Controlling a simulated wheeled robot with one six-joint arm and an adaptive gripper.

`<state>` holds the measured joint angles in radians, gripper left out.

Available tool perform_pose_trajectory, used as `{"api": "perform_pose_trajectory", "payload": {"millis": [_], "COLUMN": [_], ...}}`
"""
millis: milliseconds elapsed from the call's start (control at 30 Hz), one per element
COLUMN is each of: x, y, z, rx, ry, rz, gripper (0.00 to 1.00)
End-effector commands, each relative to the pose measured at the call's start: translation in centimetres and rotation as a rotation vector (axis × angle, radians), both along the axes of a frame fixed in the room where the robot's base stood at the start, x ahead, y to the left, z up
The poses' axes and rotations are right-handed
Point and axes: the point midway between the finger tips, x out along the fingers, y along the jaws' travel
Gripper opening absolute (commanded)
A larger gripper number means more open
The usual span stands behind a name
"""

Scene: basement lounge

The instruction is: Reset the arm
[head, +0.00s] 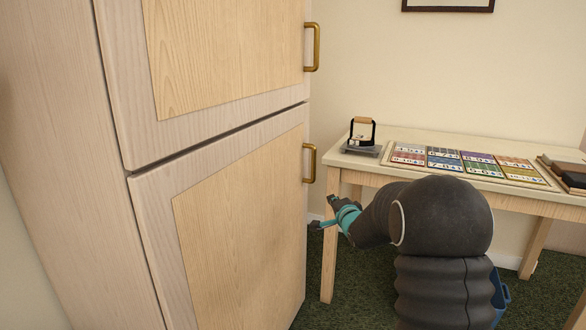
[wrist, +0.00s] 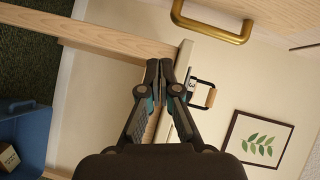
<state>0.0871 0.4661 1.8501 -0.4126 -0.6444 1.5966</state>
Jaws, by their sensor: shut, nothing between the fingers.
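My gripper (head: 332,207) is in front of the table's left front leg in the head view, to the right of the tall wooden cabinet. My dark arm reaches it from the lower right. In the wrist view my gripper (wrist: 166,72) has its dark fingers together, with nothing held between them. The cabinet's lower brass handle (head: 309,163) is above and left of the gripper in the head view, apart from it. A brass handle (wrist: 212,27) also shows near the top of the wrist view.
The table (head: 372,176) carries a small black-framed stand (head: 362,131), a board of coloured cards (head: 470,163) and dark items at right. A blue bin (head: 500,297) is partly hidden behind my arm. Green carpet (head: 345,312) shows between cabinet and arm.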

Motion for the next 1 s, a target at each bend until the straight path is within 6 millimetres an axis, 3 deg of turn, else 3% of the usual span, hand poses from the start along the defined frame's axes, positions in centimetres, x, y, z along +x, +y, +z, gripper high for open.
{"api": "perform_pose_trajectory", "payload": {"millis": [133,233,333,500,700,1000], "x": [-2.7,-6.3,-10.9,-19.9,-29.6,-41.7], "y": [-2.0,-3.2,-3.9,-4.0,-3.1,-1.0], "z": [-7.1,-9.5,-10.5,-9.8,-7.8,-4.6], "rx": [-0.298,-0.488,-0.66,-0.876,-1.011,-1.09], "ry": [0.239,0.395,0.547,0.752,0.884,0.935], "rz": [-0.016,0.017,0.088,0.265,0.478,0.708], "gripper": [0.0,0.0,0.0,0.0,0.0,0.0]}}
